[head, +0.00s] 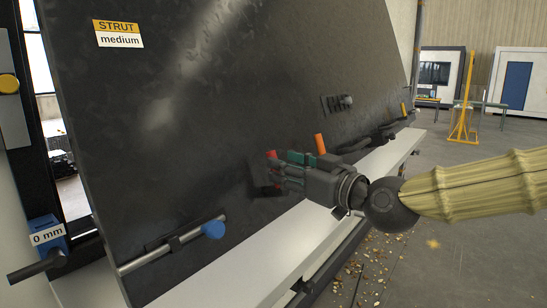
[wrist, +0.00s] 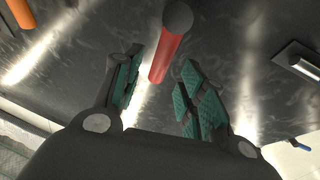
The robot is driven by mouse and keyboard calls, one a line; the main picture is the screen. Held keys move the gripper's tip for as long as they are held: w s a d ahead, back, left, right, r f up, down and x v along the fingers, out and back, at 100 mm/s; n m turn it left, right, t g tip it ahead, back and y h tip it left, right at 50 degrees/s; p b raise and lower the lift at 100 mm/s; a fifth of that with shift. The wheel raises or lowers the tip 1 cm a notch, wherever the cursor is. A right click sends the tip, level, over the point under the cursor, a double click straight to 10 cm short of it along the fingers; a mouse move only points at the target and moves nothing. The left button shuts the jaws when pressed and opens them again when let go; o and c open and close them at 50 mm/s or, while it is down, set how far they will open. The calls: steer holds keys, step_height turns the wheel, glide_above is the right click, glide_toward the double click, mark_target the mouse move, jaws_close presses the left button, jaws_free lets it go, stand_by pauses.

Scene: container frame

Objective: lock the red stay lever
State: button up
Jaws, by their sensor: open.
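The red stay lever (head: 271,154) shows as a small red end beside my fingers in the head view. In the wrist view the red lever (wrist: 166,55) is a red rod with a dark round end, standing out from the dark panel. My gripper (head: 293,166) is open, its green-padded fingers close to the panel's lower part. In the wrist view my gripper (wrist: 160,92) has one finger on each side of the rod's line, with the rod in the gap between the tips. Contact cannot be told. The lever's base is largely hidden by my gripper in the head view.
The large dark panel (head: 190,120) leans over a white ledge (head: 270,258). An orange handle (head: 320,143) stands just right of my gripper. A blue-knobbed rod (head: 213,229) is to the lower left. A recessed handle (head: 337,103) is above right.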

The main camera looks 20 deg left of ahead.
steer(key=shift+p+x, duration=0.7)
steer(key=shift+x, duration=1.65)
jaws_close()
